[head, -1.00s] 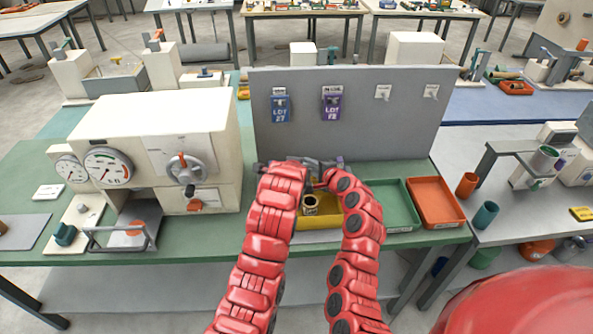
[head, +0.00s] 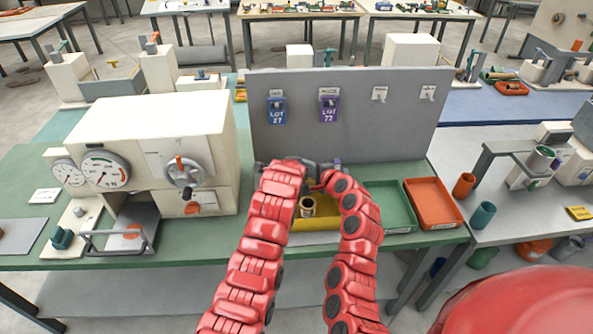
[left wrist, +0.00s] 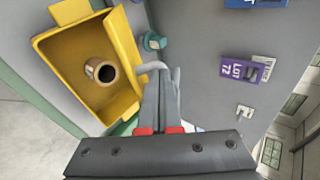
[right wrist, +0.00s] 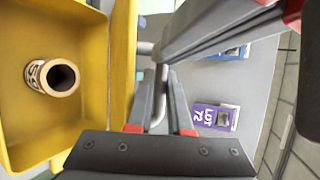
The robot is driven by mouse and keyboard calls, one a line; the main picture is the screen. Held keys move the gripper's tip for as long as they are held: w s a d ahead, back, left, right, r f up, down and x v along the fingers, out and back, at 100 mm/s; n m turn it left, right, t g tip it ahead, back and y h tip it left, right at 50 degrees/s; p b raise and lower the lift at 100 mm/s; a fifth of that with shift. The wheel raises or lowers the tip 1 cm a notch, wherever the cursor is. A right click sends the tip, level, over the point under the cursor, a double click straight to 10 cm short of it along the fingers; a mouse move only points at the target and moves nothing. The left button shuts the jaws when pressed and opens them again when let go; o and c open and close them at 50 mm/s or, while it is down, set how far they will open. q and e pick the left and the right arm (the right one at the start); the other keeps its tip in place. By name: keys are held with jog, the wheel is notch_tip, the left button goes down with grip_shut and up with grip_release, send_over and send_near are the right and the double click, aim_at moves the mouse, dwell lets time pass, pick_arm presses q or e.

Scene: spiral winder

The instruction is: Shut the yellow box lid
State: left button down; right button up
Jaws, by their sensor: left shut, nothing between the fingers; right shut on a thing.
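The yellow box (head: 312,224) sits on the green bench between my arms, partly hidden by them. It is open at the top; a cream and brown tube (head: 307,206) stands inside it. A raised yellow panel, seemingly the lid (right wrist: 122,65), stands along the box's side by the grey board in the right wrist view. My right gripper (right wrist: 163,85) is shut on a grey bent bar (right wrist: 157,112) beside that panel. My left gripper (left wrist: 162,80) is shut and empty, close to the bar (left wrist: 152,66) at the box's edge. In the head view the fingertips are mostly hidden.
A grey upright board (head: 350,115) with blue (head: 277,110) and purple (head: 328,108) lot tags stands just behind. Green (head: 390,207) and orange (head: 433,203) trays are to the right. A cream machine with dials (head: 150,150) stands at the left.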

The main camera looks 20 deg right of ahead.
pick_arm(q)
jog(key=shift+w+d+r+g, duration=0.25)
jog(key=shift+w+g, duration=0.05)
jog(key=shift+w, duration=0.35)
pick_arm(e)
jog(key=o, duration=0.3)
jog(key=shift+s+r, duration=0.1)
jog(key=shift+s, duration=0.05)
